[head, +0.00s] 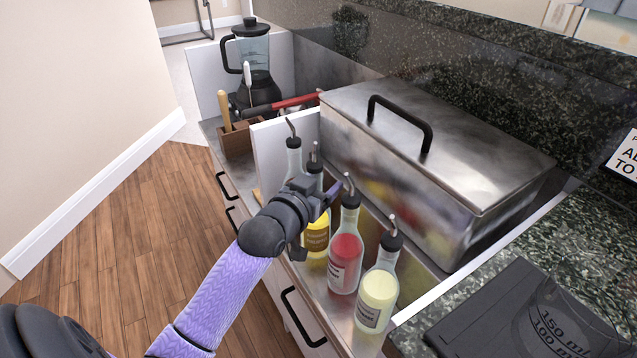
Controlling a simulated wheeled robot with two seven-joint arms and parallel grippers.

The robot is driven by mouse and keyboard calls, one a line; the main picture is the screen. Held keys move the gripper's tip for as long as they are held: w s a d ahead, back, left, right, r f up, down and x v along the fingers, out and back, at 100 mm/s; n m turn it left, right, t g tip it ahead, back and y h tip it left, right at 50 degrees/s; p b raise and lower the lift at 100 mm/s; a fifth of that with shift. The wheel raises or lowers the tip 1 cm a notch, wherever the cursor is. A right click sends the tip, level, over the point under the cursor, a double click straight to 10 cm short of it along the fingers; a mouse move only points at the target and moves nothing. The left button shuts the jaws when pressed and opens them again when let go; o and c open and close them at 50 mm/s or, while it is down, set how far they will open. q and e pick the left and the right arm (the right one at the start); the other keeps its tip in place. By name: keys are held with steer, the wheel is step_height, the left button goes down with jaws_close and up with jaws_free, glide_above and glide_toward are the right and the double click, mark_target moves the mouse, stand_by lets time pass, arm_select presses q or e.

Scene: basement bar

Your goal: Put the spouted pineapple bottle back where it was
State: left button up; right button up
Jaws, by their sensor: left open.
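Several spouted bottles stand in a row on the steel ledge in front of a metal box. One holds bright yellow liquid (317,242) under a brownish label. Beside it stand a red bottle (344,265) and, nearest, a pale yellow bottle (377,290). A clear-necked bottle (293,158) stands farthest back, its lower part hidden by my arm. The labels are too small to read, so I cannot tell surely which is pineapple. My left gripper (318,218) is open at the bright yellow bottle, covering its middle. I cannot tell whether it touches it. My right gripper is out of view.
The lidded metal box (470,215) stands close behind the bottles. A white divider (272,150) stands at the row's far end. Beyond are a wooden holder (238,142) and a blender (253,70). A dark mat (470,325) and clear measuring cup (565,325) are at lower right.

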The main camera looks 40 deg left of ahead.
arm_select(q)
steer(key=shift+s+r, duration=0.15)
steer(key=shift+r, duration=0.05)
steer(key=s+d+r+p, duration=0.1)
steer(key=s+p, duration=0.4)
steer(key=s, duration=0.6)
steer(key=shift+s+d+r, duration=0.15)
steer(key=shift+s+r, duration=0.1)
steer(key=shift+r, duration=0.1)
steer(key=shift+f, duration=0.1)
